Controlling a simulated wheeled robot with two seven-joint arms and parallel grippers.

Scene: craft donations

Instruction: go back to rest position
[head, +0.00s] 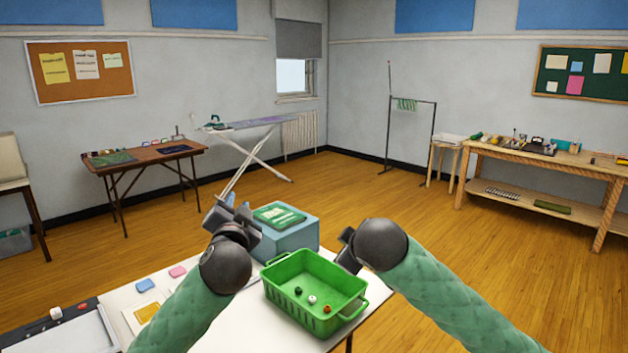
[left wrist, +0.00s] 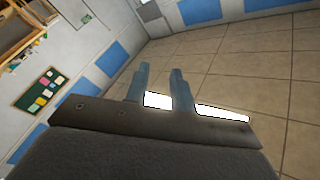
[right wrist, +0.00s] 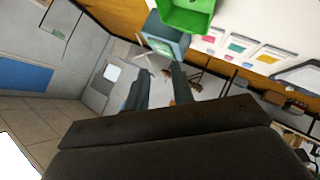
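My left gripper (head: 236,203) is raised over the near table, in front of the blue-grey box. Its two fingers stand apart and empty in the left wrist view (left wrist: 159,70). My right gripper (head: 346,238) is above the back right part of the green basket, partly hidden by its own wrist. Its fingers are also apart and empty in the right wrist view (right wrist: 160,70).
The blue-grey box (head: 292,240) with a green packet (head: 279,216) on top stands behind the basket. Coloured cards (head: 146,286) lie on the white table (head: 262,330) at left. An ironing board (head: 246,124), a brown table (head: 146,157) and a wooden bench (head: 545,158) stand farther off.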

